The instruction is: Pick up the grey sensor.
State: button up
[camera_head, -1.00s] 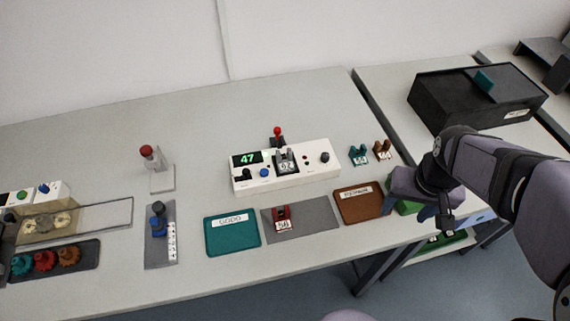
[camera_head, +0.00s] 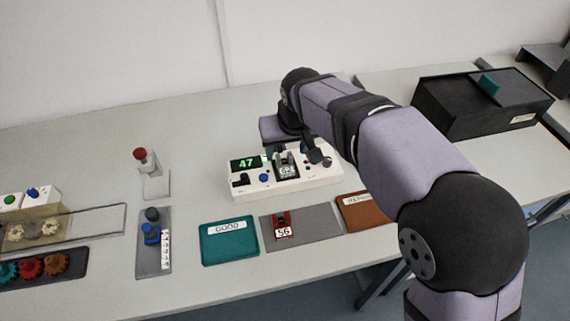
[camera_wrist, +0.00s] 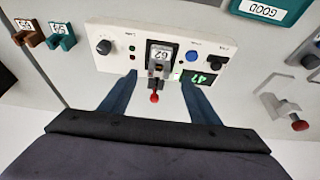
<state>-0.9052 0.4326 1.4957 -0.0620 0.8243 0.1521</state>
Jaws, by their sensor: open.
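The grey sensor (camera_head: 286,168), with a white number label, sits in the dark socket of the white tester (camera_head: 250,187). In the wrist view the sensor (camera_wrist: 159,66) lies in the middle, just beyond and between my fingertips. My gripper (camera_head: 297,156) is open and empty over the back of the tester; its two blue fingers also show in the wrist view (camera_wrist: 159,80). They appear apart from the sensor. The red-tipped lever (camera_wrist: 154,97) stands behind the sensor, between my fingers; my gripper hides it in the head view.
A teal GOOD tray (camera_head: 229,250) and a brown tray (camera_head: 352,217) lie in front of the tester, with a red sensor (camera_head: 281,226) on the grey mat (camera_head: 315,226) between them. Teal (camera_wrist: 61,36) and brown (camera_wrist: 28,33) sensors stand beside the tester. A black box (camera_head: 450,105) stands at right.

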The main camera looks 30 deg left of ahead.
aim_at(284, 163)
jog(key=shift+d+p+x, duration=0.2)
jog(key=shift+p+x, duration=0.45)
jog(key=shift+x, duration=2.3)
jog(key=shift+f, duration=0.1)
jog(key=shift+c, duration=0.7)
jog(key=c, duration=1)
